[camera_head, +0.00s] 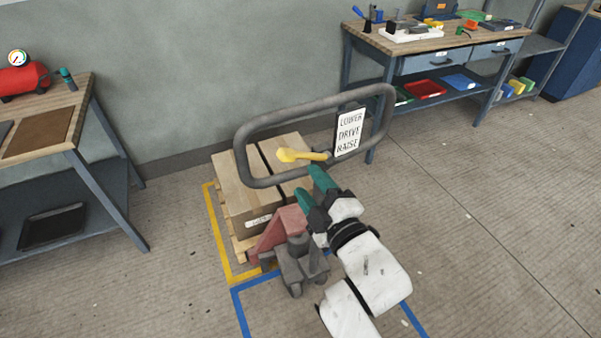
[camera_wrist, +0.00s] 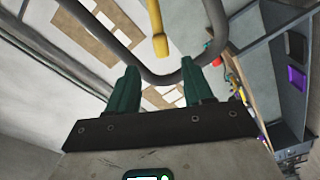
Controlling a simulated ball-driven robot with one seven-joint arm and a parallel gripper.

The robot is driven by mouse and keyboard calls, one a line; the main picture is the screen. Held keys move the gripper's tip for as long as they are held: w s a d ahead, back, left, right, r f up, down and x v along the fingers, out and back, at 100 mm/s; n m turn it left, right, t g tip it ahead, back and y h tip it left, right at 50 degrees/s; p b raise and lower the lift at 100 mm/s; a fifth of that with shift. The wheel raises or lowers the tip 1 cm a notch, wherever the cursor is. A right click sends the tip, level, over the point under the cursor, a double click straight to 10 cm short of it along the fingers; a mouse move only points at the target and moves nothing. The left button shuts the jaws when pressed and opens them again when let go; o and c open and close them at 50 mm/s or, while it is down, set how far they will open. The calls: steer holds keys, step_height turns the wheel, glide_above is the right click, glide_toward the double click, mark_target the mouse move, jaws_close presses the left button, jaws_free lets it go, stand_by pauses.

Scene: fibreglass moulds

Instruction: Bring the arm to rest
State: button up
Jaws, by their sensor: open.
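My gripper (camera_head: 311,190) has dark green fingers, which stand apart with nothing held between them. It is just below the lower bar of the grey looped handle (camera_head: 240,150) of a pallet jack. In the wrist view, the fingertips (camera_wrist: 160,68) point toward the handle's bar (camera_wrist: 218,25), which shows between and beyond them. I cannot tell whether they touch it. A yellow lever (camera_head: 303,155) sits inside the loop, just above the fingertips, and also shows in the wrist view (camera_wrist: 158,35). My white arm reaches up from the bottom of the head view.
A white sign (camera_head: 350,132) reading LOWER, DRIVE, RAISE hangs on the handle. The red jack body (camera_head: 278,228) stands by a pallet with cardboard boxes (camera_head: 237,190). Workbenches stand left (camera_head: 85,110) and back right (camera_head: 365,40). Floor (camera_head: 480,220) to the right is clear.

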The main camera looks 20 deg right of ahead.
steer(key=shift+s, duration=0.9)
steer(key=s+d+f+m+g+h, duration=0.1)
steer(key=s+d+f+m+g, duration=0.4)
steer(key=f, duration=0.3)
steer(key=s+d+f+m+g+h, duration=0.1)
steer(key=s+d+f+m+g, duration=0.2)
steer(key=s+f, duration=0.4)
steer(key=s+f+m+g, duration=0.2)
steer(key=s+f+g, duration=0.1)
steer(key=s, duration=0.4)
steer(key=s+f+m+g, duration=0.3)
steer(key=s+g, duration=0.3)
steer(key=s, duration=0.2)
steer(key=shift+s+f+y, duration=0.2)
steer(key=shift+f+y, duration=0.2)
steer(key=shift+f, duration=0.15)
steer(key=shift+w, duration=0.1)
